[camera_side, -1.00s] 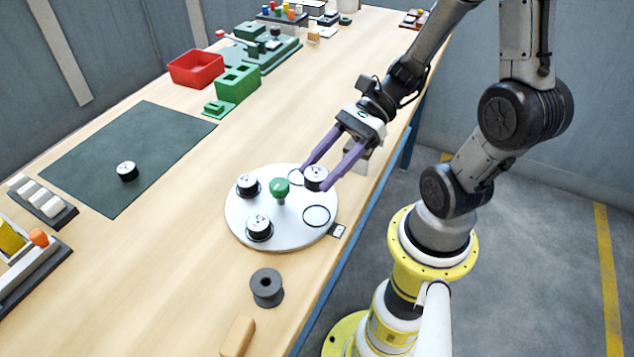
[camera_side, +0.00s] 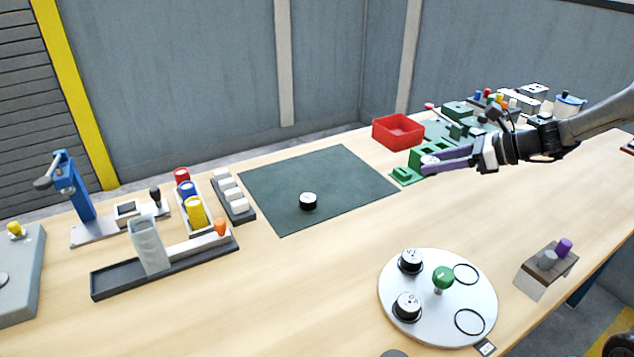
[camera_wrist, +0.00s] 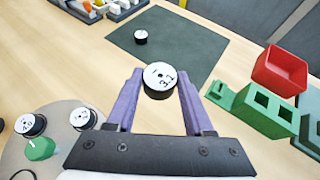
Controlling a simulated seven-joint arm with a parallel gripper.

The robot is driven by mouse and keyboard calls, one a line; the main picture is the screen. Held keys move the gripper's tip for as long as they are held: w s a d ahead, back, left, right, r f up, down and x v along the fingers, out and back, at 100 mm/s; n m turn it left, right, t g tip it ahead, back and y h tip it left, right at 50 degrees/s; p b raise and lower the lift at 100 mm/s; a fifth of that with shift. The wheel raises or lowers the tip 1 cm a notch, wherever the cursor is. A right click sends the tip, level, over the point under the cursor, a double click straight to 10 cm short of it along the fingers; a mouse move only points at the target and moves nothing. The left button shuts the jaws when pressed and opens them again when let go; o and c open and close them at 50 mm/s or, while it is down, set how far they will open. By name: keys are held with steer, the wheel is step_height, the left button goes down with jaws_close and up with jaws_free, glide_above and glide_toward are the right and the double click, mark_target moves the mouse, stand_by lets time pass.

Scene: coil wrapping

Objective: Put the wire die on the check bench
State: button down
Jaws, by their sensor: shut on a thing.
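My gripper (camera_side: 437,161) has purple fingers and is shut on a wire die. The held wire die (camera_wrist: 160,80) is a short black cylinder with a marked white top, upright between the fingertips in the wrist view. In the side view it is in the air, in front of the green block fixture. Two more dies (camera_side: 410,262) (camera_side: 407,307) sit on the round white plate (camera_side: 450,320), beside two empty black rings. Another die (camera_side: 308,201) stands on the dark green mat (camera_side: 340,170). I cannot tell which surface is called the check bench.
A red bin (camera_side: 398,132) and a green block fixture (camera_side: 428,157) stand right of the mat. A green knob (camera_side: 443,278) rises from the plate. Racks with coloured spools (camera_side: 195,212) stand left of the mat. Most of the mat is bare.

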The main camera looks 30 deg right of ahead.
steer(key=w+a, duration=0.3)
steer(key=w, duration=0.2)
glide_above(358, 190)
steer(key=shift+n+y, duration=0.4)
steer(key=f, duration=1)
steer(key=shift+s+f, duration=0.3)
steer(key=shift+f, duration=0.05)
steer(key=shift+w+f, duration=0.3)
steer(key=shift+f, duration=1.55)
